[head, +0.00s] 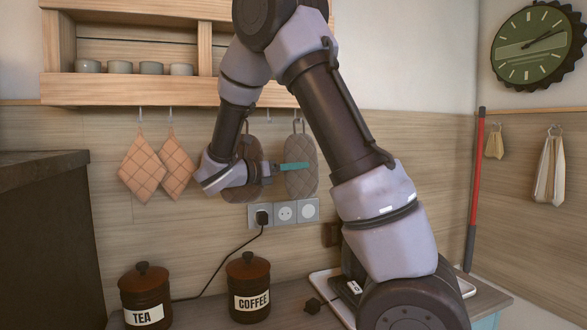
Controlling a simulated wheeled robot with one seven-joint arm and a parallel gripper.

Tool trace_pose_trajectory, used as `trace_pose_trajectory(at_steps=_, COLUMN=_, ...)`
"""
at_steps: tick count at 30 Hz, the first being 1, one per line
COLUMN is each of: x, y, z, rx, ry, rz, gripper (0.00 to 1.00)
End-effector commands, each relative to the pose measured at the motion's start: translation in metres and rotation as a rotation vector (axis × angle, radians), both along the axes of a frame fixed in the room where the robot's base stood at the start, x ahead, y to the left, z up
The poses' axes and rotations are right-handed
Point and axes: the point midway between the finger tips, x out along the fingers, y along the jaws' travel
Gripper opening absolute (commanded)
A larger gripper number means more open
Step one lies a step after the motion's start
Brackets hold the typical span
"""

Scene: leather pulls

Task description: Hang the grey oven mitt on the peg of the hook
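A grey-brown quilted oven mitt (302,183) is upright against the wood-panelled wall, below the shelf, with its loop near a small hook (298,114). I cannot tell whether the loop is on that hook. A second, browner quilted mitt (256,142) is left of it, largely hidden behind my arm. My gripper (306,165) has teal fingers that lie across the front of the grey mitt or close before it. I cannot tell whether they touch or hold it, nor how far apart they are. Another small hook (267,114) shows between the two mitts.
A wooden shelf (140,90) with several cups is above. Two orange pot holders (142,165) hang at left. Sockets (285,212) with a plugged cable are below. Tea (145,295) and coffee (249,288) canisters stand on the counter. A red-and-grey pole (476,180) stands at right.

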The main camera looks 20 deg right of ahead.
Motion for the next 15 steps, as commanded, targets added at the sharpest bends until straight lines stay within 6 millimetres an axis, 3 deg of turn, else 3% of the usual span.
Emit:
trace_pose_trajectory(at_steps=7, x=-0.003, y=0.014, z=0.0, rx=0.0, ry=0.0, rz=0.005, gripper=0.59)
trace_pose_trajectory(at_steps=15, x=-0.016, y=0.066, z=0.0, rx=-0.001, ry=0.0, rz=0.005, gripper=0.59)
